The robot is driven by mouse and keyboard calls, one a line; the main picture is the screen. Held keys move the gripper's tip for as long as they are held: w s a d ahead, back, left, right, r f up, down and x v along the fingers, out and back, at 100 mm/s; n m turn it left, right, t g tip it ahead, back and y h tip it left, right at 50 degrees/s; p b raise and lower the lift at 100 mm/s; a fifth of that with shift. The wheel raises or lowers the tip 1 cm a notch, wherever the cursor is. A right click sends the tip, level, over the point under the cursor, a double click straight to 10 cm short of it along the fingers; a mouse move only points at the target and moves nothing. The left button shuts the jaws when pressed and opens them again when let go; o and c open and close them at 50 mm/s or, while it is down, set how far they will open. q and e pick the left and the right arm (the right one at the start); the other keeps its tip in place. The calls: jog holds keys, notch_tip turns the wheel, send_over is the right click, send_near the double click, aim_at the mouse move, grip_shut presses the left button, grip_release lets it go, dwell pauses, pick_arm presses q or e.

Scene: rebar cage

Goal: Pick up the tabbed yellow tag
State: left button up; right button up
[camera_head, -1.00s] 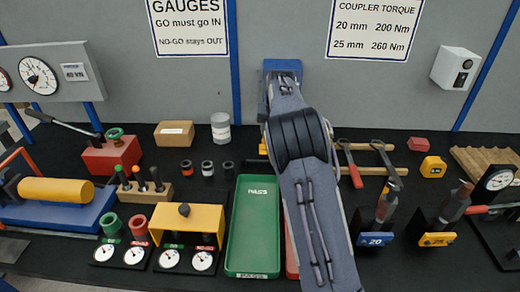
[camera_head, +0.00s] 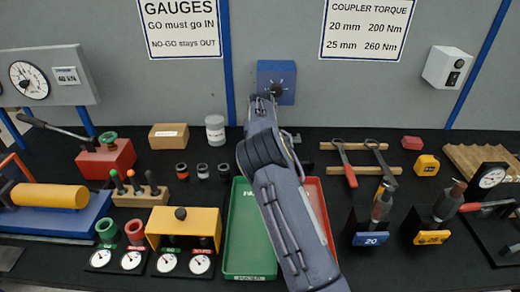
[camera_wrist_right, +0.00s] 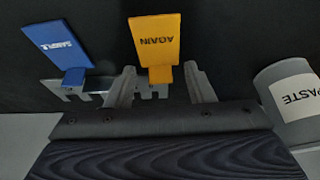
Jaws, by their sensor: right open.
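The yellow tag (camera_wrist_right: 155,37), marked AGAIN, shows in the right wrist view with its narrow tab (camera_wrist_right: 160,74) towards my right gripper (camera_wrist_right: 160,70). The gripper is open, with one finger on each side of the tab and gaps visible. A blue tag (camera_wrist_right: 57,45) marked SAMPLE stands to the left, outside the fingers. A grey slotted metal piece shows behind the fingers, by the tabs. In the head view my right arm reaches to the back of the bench and hides the tags and its fingertips. My left gripper is not in view.
The paste jar (camera_wrist_right: 290,92) is close to the right finger in the wrist view; it also shows in the head view (camera_head: 215,132). A blue wall box (camera_head: 285,72) is beyond the arm. Green (camera_head: 245,250) and red (camera_head: 317,205) trays lie beneath it.

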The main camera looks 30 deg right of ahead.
jog(key=c, duration=0.7)
